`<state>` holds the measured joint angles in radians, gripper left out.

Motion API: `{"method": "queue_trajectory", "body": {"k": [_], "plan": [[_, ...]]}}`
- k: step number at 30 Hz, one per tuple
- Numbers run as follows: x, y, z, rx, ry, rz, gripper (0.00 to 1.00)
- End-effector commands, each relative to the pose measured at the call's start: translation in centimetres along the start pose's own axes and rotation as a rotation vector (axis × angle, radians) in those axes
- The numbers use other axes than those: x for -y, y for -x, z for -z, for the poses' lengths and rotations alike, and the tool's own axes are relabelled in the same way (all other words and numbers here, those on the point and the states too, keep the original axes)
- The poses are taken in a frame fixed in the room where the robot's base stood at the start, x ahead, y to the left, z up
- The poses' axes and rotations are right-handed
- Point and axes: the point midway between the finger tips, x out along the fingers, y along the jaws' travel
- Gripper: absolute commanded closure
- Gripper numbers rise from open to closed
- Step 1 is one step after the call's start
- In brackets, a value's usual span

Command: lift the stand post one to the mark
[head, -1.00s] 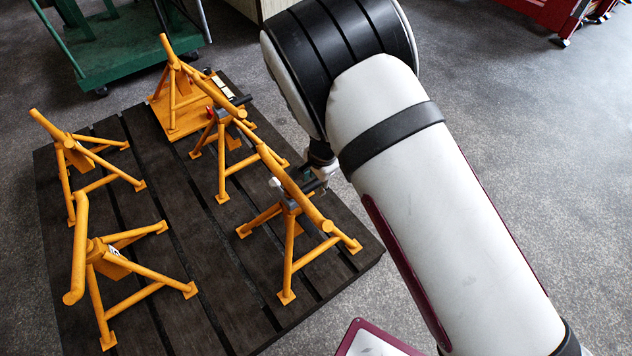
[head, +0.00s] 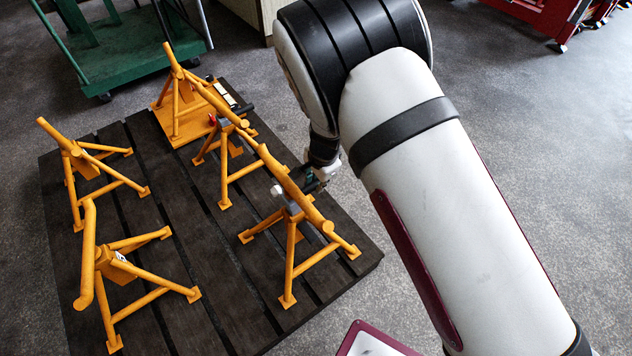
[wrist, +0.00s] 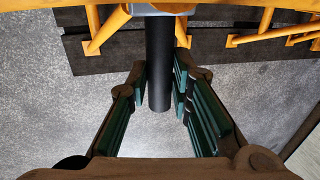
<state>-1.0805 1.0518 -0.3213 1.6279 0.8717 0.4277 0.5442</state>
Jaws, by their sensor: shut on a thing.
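Orange tripod stands rest on a dark slatted pallet (head: 190,270) in the head view. A long orange bar (head: 265,150) slants across the tops of the back and front-right stands (head: 289,262). My gripper (head: 316,180) is at the right side of the front-right stand, partly hidden by my arm. In the wrist view my gripper (wrist: 158,88) has its green-padded fingers on either side of a black handle (wrist: 159,60), shut on it. The handle joins a grey block at the top of that view. I cannot tell which part is marked as post one, and I see no clear mark.
Other orange stands are at the left (head: 85,165) and front left (head: 110,265) of the pallet. A green trolley (head: 130,50) stands behind, and red equipment (head: 545,15) is at the back right.

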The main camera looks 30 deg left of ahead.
Motion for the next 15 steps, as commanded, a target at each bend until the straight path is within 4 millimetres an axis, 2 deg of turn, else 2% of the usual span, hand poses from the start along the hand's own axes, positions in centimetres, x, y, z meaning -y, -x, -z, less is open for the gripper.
{"method": "queue_trajectory", "body": {"k": [1,6,15], "plan": [[0.3,1.3,0.0,0.001,-0.001,0.003,1.0],[0.8,3.5,0.1,0.0,-0.001,0.003,1.0],[1.3,6.1,0.0,0.0,0.0,0.003,1.0]]}}
